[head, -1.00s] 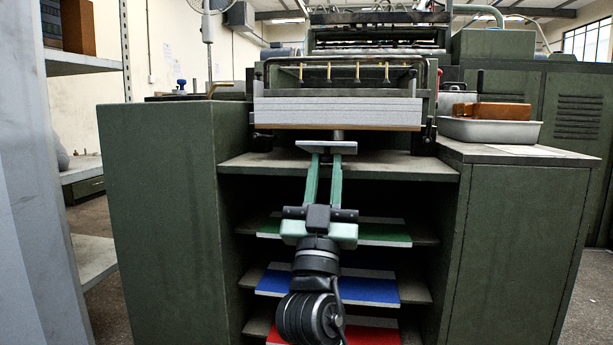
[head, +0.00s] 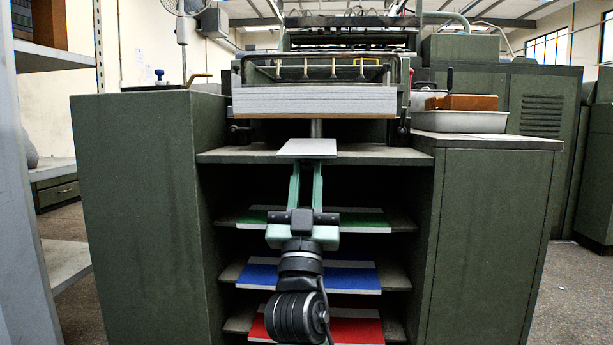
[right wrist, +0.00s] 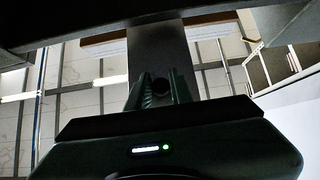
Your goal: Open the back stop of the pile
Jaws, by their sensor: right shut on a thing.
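The pile of grey boards (head: 315,102) lies on a thin brown board in the feeder. The back stop, a flat pale grey plate (head: 307,148), stands out below the pile's near side, in front of a short grey post. My right gripper (head: 306,168) reaches up from below and is shut on the plate; the plate hides its fingertips in the head view. In the right wrist view the grey plate (right wrist: 158,52) runs up from between the fingers (right wrist: 160,88). My left gripper is not in view.
Below the feeder are shelves with green (head: 355,222), blue (head: 345,278) and red (head: 350,330) sheets. Green cabinets stand left (head: 150,200) and right (head: 490,230). A metal tray (head: 460,122) with a brown block (head: 463,102) sits on the right cabinet.

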